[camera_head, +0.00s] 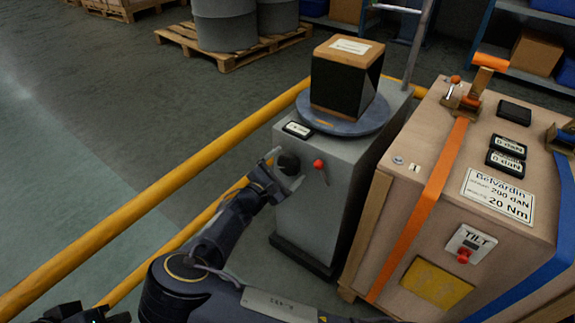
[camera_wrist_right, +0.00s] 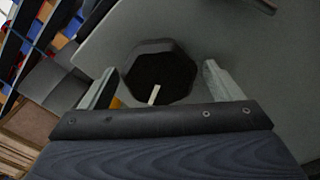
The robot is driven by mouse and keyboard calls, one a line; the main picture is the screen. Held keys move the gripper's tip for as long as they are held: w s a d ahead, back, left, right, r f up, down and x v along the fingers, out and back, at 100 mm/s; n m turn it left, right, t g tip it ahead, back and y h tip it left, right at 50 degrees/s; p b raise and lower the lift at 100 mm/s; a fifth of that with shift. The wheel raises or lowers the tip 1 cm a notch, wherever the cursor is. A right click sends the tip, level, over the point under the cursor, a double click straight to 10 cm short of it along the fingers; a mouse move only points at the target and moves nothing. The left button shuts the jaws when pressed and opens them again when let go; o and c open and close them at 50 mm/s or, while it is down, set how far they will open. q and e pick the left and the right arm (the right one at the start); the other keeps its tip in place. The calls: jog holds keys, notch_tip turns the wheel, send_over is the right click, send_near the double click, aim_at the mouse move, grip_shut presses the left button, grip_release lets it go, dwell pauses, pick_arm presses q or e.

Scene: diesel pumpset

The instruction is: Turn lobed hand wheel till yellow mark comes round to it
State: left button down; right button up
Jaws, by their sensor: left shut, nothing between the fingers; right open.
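The dark lobed hand wheel (camera_head: 289,163) is on the upper front of a grey cabinet. My right gripper (camera_head: 284,174) is at it, fingers apart. In the right wrist view the wheel (camera_wrist_right: 158,68) lies between the two open fingers (camera_wrist_right: 161,82), with a gap visible on either side. A white line (camera_wrist_right: 154,95) shows at the wheel's lower edge. A small yellow patch (camera_wrist_right: 117,103) shows beside the left-hand finger, partly hidden. My left gripper (camera_head: 88,314) is at the bottom left corner, partly out of frame, shut and empty, far from the wheel.
A red-knobbed lever (camera_head: 319,165) sits just right of the wheel. A round plate (camera_head: 352,121) with a dark box (camera_head: 344,78) tops the grey cabinet (camera_head: 337,190). Yellow rails (camera_head: 140,203) run left of it. A strapped crate (camera_head: 408,250) stands close right.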

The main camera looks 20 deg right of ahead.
aim_at(285, 168)
jog(key=p+v, duration=0.1)
jog(key=v, duration=0.4)
jog(key=shift+s+a+p, duration=0.2)
jog(key=shift+a+p, duration=0.05)
jog(key=shift+p, duration=0.05)
jog(key=shift+s+a, duration=0.4)
jog(key=shift+a, duration=0.1)
